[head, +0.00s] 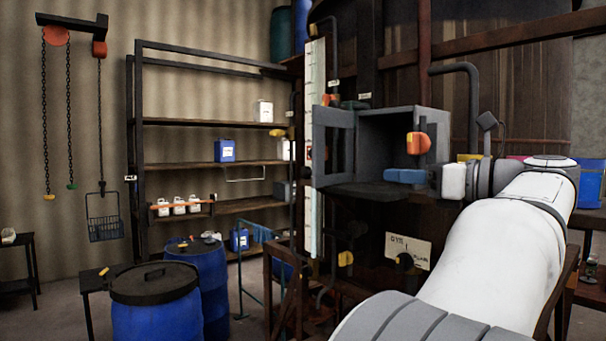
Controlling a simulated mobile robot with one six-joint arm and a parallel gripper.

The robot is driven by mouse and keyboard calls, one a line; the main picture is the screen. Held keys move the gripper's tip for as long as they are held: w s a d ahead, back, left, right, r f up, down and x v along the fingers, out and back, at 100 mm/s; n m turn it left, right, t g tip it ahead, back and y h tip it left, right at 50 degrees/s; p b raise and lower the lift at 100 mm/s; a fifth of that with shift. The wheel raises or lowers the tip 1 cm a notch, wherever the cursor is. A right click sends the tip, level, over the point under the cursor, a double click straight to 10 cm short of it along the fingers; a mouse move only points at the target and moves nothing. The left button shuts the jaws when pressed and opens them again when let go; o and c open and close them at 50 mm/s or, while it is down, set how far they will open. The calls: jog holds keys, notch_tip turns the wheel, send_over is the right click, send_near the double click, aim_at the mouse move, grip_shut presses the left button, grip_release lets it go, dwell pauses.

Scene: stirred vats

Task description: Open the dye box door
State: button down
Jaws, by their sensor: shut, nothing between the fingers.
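The dye box (432,125) is a grey metal box on the dark vat, right of centre, and its dark inside shows through the open front. Its door (320,147), a grey framed panel, stands swung out at the left side of the box. My gripper (390,175), with blue fingers, is shut and empty in front of the lower right part of the box. It is apart from the door in the picture. The fingers and wrist hide part of the box's lower right edge.
An orange knob (418,143) shows just above my gripper. A pale vertical gauge strip (316,200) stands beside the door. A labelled plate (408,250) with a black knob is below. Blue drums (155,315) and a shelf rack (205,122) stand left.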

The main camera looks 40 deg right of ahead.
aim_at(320, 171)
jog(key=p+x, duration=0.2)
jog(key=x, duration=1.1)
jog(key=shift+a, duration=0.15)
